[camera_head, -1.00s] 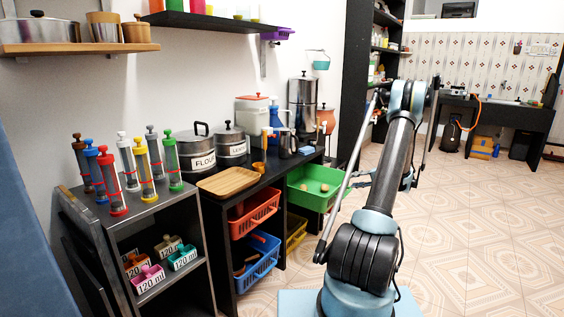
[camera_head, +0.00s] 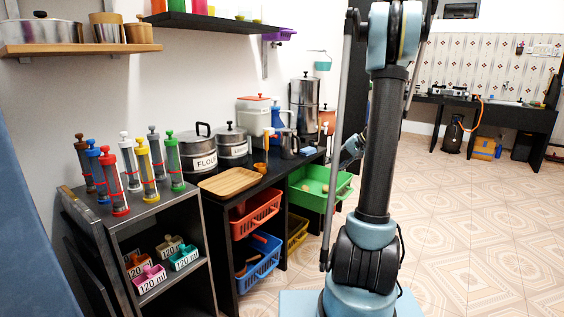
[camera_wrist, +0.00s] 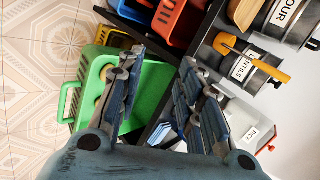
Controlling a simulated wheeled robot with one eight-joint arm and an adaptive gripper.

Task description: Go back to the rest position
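My arm stands almost upright in the head view. My gripper (camera_wrist: 161,62) spreads its two blue-grey fingers apart in the wrist view, with nothing between them. It is open and empty. In the head view a bit of the gripper (camera_head: 352,148) shows left of my arm, in front of the green bin (camera_head: 316,199) as seen there; the rest is hidden behind the arm. In the wrist view the green bin (camera_wrist: 153,88) lies beyond the left finger, which overlaps it in the picture. I cannot tell the distance.
A black counter holds a wooden tray (camera_head: 227,182), labelled canisters (camera_head: 198,153) and bottles. A red bin (camera_head: 256,213) and a blue bin (camera_head: 258,261) sit below. Several coloured cylinders (camera_head: 133,165) stand on the left cart. Tiled floor (camera_head: 470,230) is free at right.

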